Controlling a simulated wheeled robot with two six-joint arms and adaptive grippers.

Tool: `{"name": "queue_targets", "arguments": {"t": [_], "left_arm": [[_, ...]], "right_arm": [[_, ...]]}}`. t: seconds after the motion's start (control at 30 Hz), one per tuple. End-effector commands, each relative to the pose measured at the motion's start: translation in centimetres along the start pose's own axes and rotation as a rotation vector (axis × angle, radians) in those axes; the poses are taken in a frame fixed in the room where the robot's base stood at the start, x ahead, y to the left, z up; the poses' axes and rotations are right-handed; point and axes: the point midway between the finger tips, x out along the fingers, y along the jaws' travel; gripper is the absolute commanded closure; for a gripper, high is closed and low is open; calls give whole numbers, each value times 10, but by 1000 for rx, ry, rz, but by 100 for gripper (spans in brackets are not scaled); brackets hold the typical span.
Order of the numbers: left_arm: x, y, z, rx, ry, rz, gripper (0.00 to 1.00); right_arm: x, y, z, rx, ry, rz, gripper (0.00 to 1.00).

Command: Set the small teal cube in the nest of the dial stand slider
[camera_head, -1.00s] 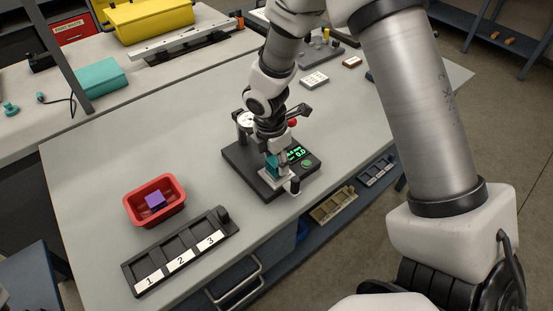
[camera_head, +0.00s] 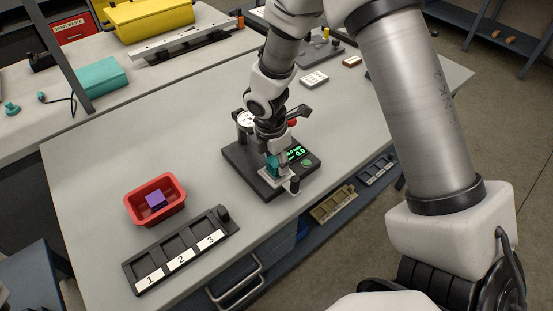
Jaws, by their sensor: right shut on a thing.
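The dial stand (camera_head: 245,172) is a dark base with a round white dial, a lit green readout and a slider plate (camera_head: 279,180) at its front. My right gripper (camera_head: 272,168) points down over the slider and is shut on the small teal cube (camera_head: 271,163). The cube is partly hidden by the fingers. It is at or just above the slider's nest; I cannot tell whether it touches the bottom. My left gripper is not in view.
A red bin (camera_head: 134,207) holding a purple cube (camera_head: 156,201) stands to the left. A black rack (camera_head: 222,237) with slots marked 1, 2, 3 lies at the front edge. Small labelled blocks (camera_head: 314,79) lie at the back.

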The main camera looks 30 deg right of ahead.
Motion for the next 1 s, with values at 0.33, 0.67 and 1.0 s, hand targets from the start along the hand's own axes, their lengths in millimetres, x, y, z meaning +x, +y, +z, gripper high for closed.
{"name": "queue_targets", "arguments": {"t": [0.33,0.67,1.0], "left_arm": [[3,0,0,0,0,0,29],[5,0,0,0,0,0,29],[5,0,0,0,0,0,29]], "right_arm": [[6,0,-1,-1,0,0,90],[10,0,-1,0,0,0,90],[10,0,-1,0,0,0,52]]}}
